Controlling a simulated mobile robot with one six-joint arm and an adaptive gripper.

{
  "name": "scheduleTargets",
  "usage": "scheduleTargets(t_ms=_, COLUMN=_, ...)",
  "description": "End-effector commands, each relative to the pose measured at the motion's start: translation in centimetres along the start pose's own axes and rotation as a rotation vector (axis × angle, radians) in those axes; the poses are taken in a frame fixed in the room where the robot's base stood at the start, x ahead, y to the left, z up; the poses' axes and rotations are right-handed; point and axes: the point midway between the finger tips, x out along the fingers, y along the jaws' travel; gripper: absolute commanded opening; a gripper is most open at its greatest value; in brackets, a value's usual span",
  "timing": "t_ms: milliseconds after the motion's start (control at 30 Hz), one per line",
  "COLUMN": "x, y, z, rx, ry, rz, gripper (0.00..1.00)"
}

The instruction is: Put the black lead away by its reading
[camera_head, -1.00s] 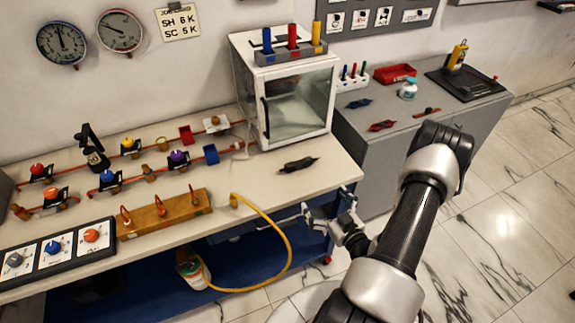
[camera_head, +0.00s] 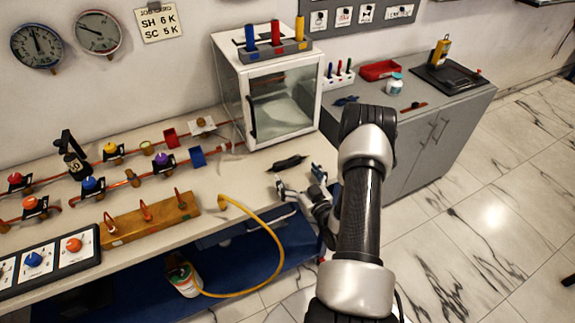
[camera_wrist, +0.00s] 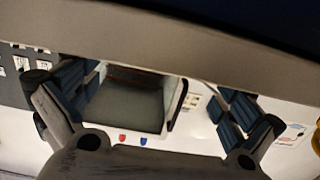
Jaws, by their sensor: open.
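The black lead (camera_head: 287,162) lies on the bench top in front of the white glass-fronted cabinet (camera_head: 290,95). My gripper (camera_head: 300,181) is open and empty at the bench's front edge, just nearer than the lead and apart from it. In the wrist view its two fingers (camera_wrist: 155,100) are spread wide, and the lead does not show between them. Two round gauges (camera_head: 35,46) (camera_head: 98,33) hang on the wall; their needles show, but their numbers are too small to read. A wall sign (camera_head: 158,20) reads SH 6 K and SC 5 K.
A grey rack (camera_head: 275,52) with blue, red and yellow cylinders stands on the cabinet. A wooden block (camera_head: 150,220) with copper hooks and a yellow hose (camera_head: 275,235) are left of my gripper. A red tray (camera_head: 380,70) sits on the grey side cabinet (camera_head: 440,115).

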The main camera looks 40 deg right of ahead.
Motion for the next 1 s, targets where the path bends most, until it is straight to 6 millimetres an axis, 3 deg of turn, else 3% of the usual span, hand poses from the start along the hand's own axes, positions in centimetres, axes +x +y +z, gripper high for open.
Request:
scheduleTargets(t_ms=300, x=4.3, y=0.1, z=-0.4, rx=-0.004, ry=0.002, rz=-0.004, gripper=1.0)
scheduleTargets(t_ms=633, x=5.0, y=0.2, z=-0.5, rx=-0.001, ry=0.0, rz=-0.001, gripper=1.0)
scheduleTargets(t_ms=1000, x=5.0, y=0.2, z=-0.5, rx=-0.001, ry=0.0, rz=-0.001, gripper=0.75)
